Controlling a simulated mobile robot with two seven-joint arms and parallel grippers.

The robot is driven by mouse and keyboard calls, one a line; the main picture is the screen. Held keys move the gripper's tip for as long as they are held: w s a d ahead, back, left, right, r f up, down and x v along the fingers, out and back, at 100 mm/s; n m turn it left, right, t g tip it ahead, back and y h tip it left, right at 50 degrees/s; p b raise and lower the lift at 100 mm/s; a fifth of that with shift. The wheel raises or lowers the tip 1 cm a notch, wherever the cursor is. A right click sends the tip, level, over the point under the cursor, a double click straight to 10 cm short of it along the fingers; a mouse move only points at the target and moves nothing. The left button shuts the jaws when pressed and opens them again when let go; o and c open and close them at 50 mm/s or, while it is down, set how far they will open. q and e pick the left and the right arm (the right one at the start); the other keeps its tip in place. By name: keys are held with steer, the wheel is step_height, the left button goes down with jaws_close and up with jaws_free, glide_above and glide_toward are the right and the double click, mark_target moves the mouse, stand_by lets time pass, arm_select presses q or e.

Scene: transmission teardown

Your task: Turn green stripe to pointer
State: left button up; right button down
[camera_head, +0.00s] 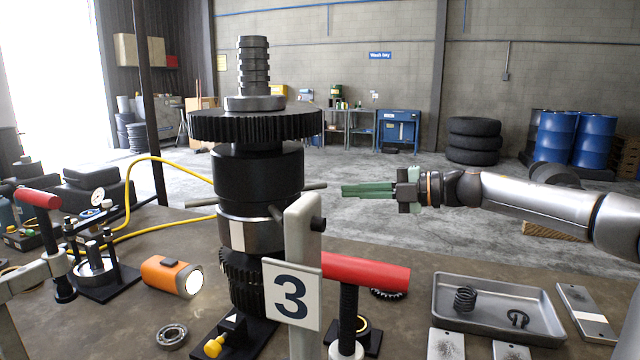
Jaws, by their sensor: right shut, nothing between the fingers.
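A tall dark gear stack (258,180) stands upright on the bench, with a wide toothed gear near its top and a ribbed shaft end above. Thin rods stick out from its sides. A black block with a white triangular mark (233,322), perhaps the pointer, sits at its foot beside a yellow knob. I see no green stripe on the side facing me. My right gripper (346,190), with green fingers, is shut and empty, right of the stack and apart from it. My left gripper is not in view.
A post with a "3" sign (292,293) and a red-handled tool (366,272) stand in front of the stack. A metal tray (485,325) with a spring lies at right. An orange lamp (171,276), a bearing ring (171,336) and a gauge stand (97,270) are at left.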

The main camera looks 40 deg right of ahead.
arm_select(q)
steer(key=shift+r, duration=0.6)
arm_select(e)
steer(key=w+a+f, duration=0.1)
steer(key=w, duration=0.8)
steer(key=shift+a+f, duration=0.3)
